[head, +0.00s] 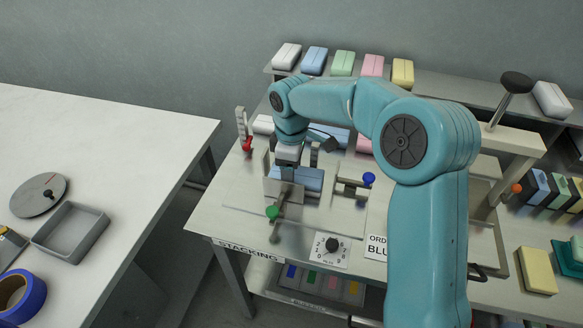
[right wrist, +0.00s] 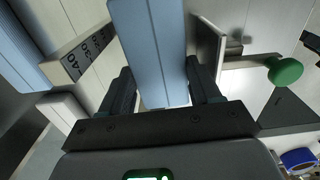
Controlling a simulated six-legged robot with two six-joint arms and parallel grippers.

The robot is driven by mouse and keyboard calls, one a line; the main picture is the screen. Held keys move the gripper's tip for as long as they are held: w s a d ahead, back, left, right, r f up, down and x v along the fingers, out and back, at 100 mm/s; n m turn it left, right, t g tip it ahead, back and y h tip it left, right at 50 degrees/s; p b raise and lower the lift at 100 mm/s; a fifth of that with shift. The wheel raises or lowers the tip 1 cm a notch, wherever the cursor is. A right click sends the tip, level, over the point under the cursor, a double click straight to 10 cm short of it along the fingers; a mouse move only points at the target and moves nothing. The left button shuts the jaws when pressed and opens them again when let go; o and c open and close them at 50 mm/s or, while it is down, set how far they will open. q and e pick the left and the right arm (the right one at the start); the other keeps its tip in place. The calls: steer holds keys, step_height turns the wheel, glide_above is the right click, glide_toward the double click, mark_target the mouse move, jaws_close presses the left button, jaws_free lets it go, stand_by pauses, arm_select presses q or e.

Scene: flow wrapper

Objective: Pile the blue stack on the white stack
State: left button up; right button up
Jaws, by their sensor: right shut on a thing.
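My right gripper (head: 289,170) points down over the stacking fixture at the table's front. It is shut on a blue stack (head: 310,180), which also shows between the fingers in the right wrist view (right wrist: 152,50). The gripper hides part of this stack, and I cannot tell what lies directly under it. A white stack (head: 263,124) lies behind the fixture at the left, partly hidden by my arm. Another blue stack (head: 341,136) lies to its right. My left gripper is not in view.
The fixture has a green knob (head: 272,212) in front and a blue knob (head: 369,179) at the right. A scale (head: 241,122) with a red knob stands at left. Coloured packs line the back shelf (head: 447,88). A separate white table (head: 110,140) is at left.

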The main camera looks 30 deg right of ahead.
steer(key=shift+f, duration=0.2)
steer(key=o, duration=1)
steer(key=shift+c, duration=0.2)
steer(key=shift+o, duration=0.6)
steer(key=shift+d+f, duration=0.1)
step_height(320, 180, up, 16)
steer(key=p, duration=0.2)
steer(key=shift+r+p, duration=0.25)
steer(key=shift+p, duration=0.15)
